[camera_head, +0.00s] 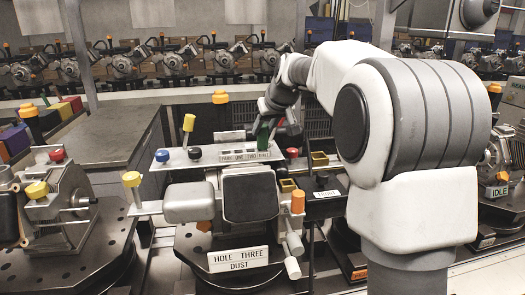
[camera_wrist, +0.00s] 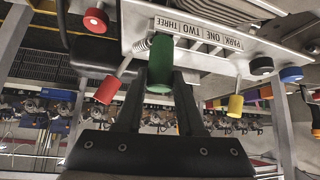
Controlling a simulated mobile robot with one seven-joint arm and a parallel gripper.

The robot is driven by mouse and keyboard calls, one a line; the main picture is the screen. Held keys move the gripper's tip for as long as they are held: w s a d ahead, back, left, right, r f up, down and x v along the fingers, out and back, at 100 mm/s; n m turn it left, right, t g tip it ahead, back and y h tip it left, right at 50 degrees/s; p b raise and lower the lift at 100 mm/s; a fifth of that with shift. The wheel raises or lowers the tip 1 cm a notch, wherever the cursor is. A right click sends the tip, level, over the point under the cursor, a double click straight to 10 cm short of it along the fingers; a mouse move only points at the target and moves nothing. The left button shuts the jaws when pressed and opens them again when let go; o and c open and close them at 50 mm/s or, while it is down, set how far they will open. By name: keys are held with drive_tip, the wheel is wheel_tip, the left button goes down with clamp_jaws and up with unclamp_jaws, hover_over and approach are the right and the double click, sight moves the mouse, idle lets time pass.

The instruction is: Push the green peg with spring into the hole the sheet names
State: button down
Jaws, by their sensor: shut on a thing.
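The green peg (camera_wrist: 160,62) is between the fingers of my gripper (camera_wrist: 160,78) in the wrist view. A pale coil spring (camera_wrist: 141,44) shows beside it, against the plate. The peg overlaps the plate's edge near the word THREE on the label strip (camera_wrist: 197,34), which reads PARK, ONE, TWO, THREE. I cannot tell whether its tip is in a hole; the holes are hidden. In the head view my gripper (camera_head: 268,134) and the green peg (camera_head: 263,128) are at the right end of the label strip (camera_head: 245,156). The sheet (camera_head: 238,259) reads HOLE THREE, DUST.
Close by stand a red-tipped peg (camera_wrist: 108,90), a yellow-tipped peg (camera_wrist: 235,106), and red (camera_wrist: 95,20) and blue (camera_wrist: 291,74) knobs. In the head view a yellow-topped post (camera_head: 188,124) rises left of the strip. An orange-topped handle (camera_head: 297,202) stands front right.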

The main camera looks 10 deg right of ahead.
drive_tip(key=shift+s+f, duration=0.1)
drive_tip(key=shift+f, duration=0.2)
drive_tip(key=shift+c, duration=2.2)
unclamp_jaws()
drive_tip(key=shift+r, duration=0.1)
drive_tip(key=v, duration=1.6)
drive_tip(key=s+a+f+m+g, duration=0.1)
drive_tip(key=s+f, duration=0.9)
drive_tip(key=s, duration=0.4)
drive_tip(key=s+a+f+m+g+h, duration=0.1)
drive_tip(key=s+f, duration=0.9)
drive_tip(key=s, duration=0.5)
drive_tip(key=shift+s+g+h, duration=0.3)
